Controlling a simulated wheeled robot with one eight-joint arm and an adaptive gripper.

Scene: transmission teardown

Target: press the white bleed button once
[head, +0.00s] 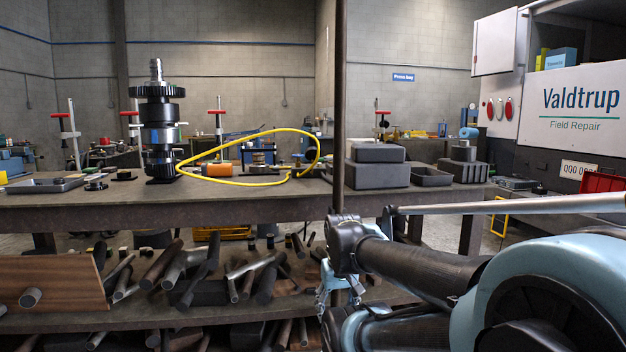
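I cannot make out a white bleed button in the head view; it is hidden, too small or outside the picture. A tall stack of dark gears and a shaft (161,123) stands upright on the bench at the left. A yellow hose (250,183) loops over the bench top beside it. My arm comes in from the lower right and covers part of the bench's front. Small light-blue jointed parts (334,283) below its dark joint may be my gripper. They are too small and partly hidden to show whether it is open or shut.
The workbench (260,205) crosses the view, with a lower shelf of loose bars and tubes. Dark boxes (376,174) stand right of the hose, and a shallow tray (40,186) lies at left. A white panel marked Valdtrup (575,95) is at right.

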